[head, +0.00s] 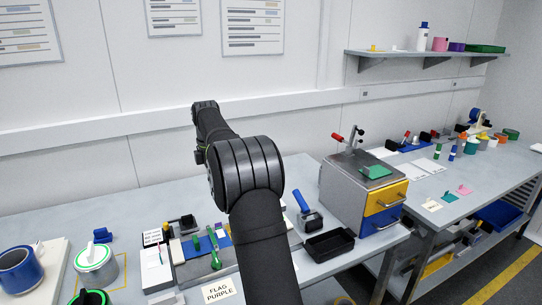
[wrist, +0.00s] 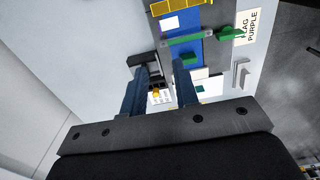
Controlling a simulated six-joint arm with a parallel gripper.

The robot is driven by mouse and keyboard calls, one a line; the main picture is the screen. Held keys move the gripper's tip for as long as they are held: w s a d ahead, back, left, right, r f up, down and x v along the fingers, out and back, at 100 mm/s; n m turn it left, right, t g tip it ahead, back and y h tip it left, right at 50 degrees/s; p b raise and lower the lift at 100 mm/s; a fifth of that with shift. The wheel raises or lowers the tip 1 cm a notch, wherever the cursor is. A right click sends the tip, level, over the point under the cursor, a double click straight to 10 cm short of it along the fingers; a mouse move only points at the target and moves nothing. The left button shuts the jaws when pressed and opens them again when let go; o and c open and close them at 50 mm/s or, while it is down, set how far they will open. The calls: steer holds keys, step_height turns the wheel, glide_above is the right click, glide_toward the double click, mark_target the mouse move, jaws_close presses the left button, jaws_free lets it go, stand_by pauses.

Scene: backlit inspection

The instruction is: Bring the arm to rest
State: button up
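My arm rises over the middle of the workbench (head: 130,205) in the head view, bent at a large dark joint. Its far end is near the back wall, and my gripper's fingers cannot be made out there. In the wrist view my gripper (wrist: 161,66) has its two dark blue fingers spread apart. I see nothing held between them; the bench and small items show through the gap, below the fingers.
A card reading "FLAG PURPLE" (head: 219,292) lies at the bench front. A grey box with yellow and blue drawers (head: 362,190) stands right of my arm, near a black tray (head: 329,244). A wall shelf (head: 425,54) hangs right.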

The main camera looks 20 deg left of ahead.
step_height(320, 180, down, 18)
steer(key=shift+r, duration=0.35)
stand_by(0.5)
step_height(320, 180, up, 17)
step_height(320, 180, down, 17)
steer(key=shift+r, duration=0.45)
steer(key=s+r+m, duration=0.4)
steer(key=r, duration=0.4)
steer(key=shift+d+r, duration=0.15)
steer(key=shift+d, duration=0.1)
